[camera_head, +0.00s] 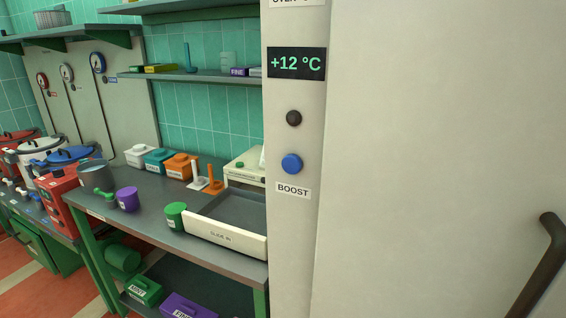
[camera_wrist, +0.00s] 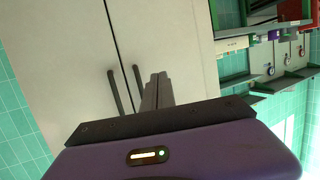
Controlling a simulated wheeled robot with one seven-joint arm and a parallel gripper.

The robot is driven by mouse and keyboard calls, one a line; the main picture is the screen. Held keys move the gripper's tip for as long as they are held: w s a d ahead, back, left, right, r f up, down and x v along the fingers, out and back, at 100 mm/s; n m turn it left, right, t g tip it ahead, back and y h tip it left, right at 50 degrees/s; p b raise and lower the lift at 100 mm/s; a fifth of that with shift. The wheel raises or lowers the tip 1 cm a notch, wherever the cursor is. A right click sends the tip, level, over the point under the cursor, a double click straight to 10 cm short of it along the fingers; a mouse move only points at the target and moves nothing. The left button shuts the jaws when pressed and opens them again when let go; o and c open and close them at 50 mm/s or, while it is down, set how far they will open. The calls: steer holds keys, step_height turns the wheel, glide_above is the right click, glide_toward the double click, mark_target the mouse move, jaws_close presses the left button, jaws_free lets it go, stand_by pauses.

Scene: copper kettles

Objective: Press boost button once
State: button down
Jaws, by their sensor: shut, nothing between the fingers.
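The boost button (camera_head: 292,164) is a round blue knob on a pale upright panel in the head view. A label reading "BOOST" (camera_head: 293,190) sits just below it. A dark round knob (camera_head: 294,118) is above it, and a display (camera_head: 297,63) above that reads "+12 °C". My gripper (camera_wrist: 159,78) shows only in the wrist view, with its fingers together and nothing between them. It points toward pale cabinet doors with dark handles, apart from the button as far as I can tell. I cannot make out the blue button in the wrist view.
A large pale door with a dark handle (camera_head: 540,265) fills the right of the head view. Left of the panel is a workbench (camera_head: 150,212) with a tray, coloured tubs and small tools. Shelves (camera_head: 200,77) hang above it. Pots stand at the far left.

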mark_target(292, 165)
steer(key=shift+w, duration=0.1)
steer(key=w+a+r+m+t+y+p, duration=0.1)
steer(key=w+a+r+y, duration=0.2)
steer(key=w, duration=0.5)
steer(key=w+a+r+m+t, duration=0.1)
steer(key=w+a+r, duration=0.1)
steer(key=w+a, duration=0.45)
steer(key=w+a+r+m+t+y+p, duration=0.1)
steer(key=w+a+r+y, duration=0.15)
steer(key=w, duration=0.65)
steer(key=w+a+r+m+y, duration=0.1)
steer(key=w+a+r, duration=0.2)
steer(key=r, duration=0.4)
steer(key=w+a+r+m+y, duration=0.1)
steer(key=w+a+r, duration=0.3)
steer(key=a+r, duration=0.2)
steer(key=w+a+r+m+t+y, duration=0.1)
steer(key=w+a+r, duration=0.2)
steer(key=a+r, duration=0.2)
step_height(292, 165, up, 3)
steer(key=shift+w+f+m+p, duration=0.1)
steer(key=shift+w+m+p, duration=0.15)
steer(key=shift+m+p, duration=0.15)
steer(key=shift+w, duration=0.1)
